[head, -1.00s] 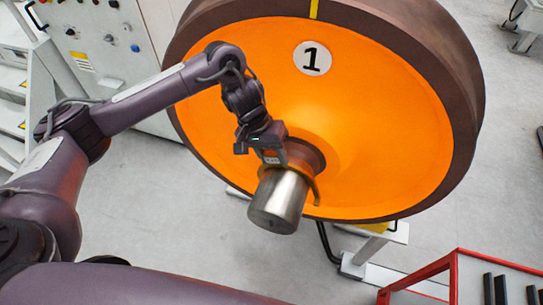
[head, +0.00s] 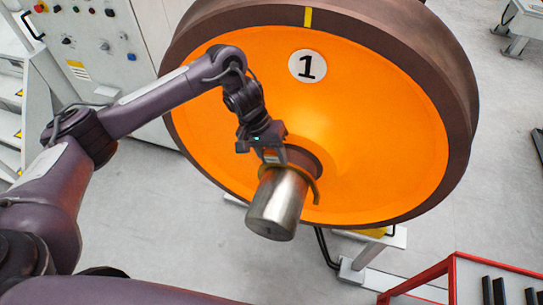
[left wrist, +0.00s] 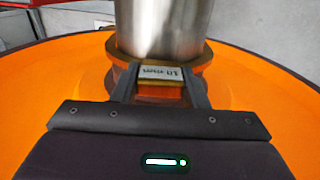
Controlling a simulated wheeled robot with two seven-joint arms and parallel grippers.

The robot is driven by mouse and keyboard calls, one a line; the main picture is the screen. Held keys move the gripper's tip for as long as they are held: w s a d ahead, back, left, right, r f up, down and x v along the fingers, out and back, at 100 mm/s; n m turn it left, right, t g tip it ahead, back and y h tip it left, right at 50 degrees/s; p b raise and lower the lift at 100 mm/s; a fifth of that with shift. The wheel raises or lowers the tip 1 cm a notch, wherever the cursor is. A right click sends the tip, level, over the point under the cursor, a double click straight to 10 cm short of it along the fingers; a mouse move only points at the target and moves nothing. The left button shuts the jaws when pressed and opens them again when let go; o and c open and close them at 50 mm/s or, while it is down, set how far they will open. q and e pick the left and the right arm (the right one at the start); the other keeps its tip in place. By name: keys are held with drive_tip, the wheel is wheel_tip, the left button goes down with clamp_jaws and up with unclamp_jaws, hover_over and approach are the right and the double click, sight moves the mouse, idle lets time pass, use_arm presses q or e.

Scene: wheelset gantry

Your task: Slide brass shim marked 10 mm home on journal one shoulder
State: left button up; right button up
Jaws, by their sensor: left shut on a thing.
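The wheel marked 1 (head: 390,130) has an orange face with a bare steel journal (head: 278,205) sticking out of its hub toward me. The brass shim (head: 317,192) is a thin curved piece around the journal, close to the dark shoulder (head: 308,160) at the hub. I cannot tell whether it touches the shoulder. My left gripper (head: 272,160) is shut on the shim's tab from above. In the left wrist view the gripper (left wrist: 160,88) has one finger on each side of a white label (left wrist: 160,74) reading 10 mm, and the shim (left wrist: 202,58) curves around the journal. My right gripper is not in view.
A control cabinet (head: 100,50) with buttons stands at the back left, beside pale steps (head: 12,120). A red-framed rack (head: 450,270) with dark bars is at the bottom right. A pale stand (head: 375,250) is below the wheel. Grey floor lies open around.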

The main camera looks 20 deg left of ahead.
use_arm(q)
drive_tip(key=shift+w, duration=0.8)
drive_tip(key=o, duration=1.1)
drive_tip(key=shift+o, duration=0.2)
drive_tip(key=v, duration=0.7)
drive_tip(key=shift+r, duration=0.35)
drive_tip(key=shift+a, duration=0.1)
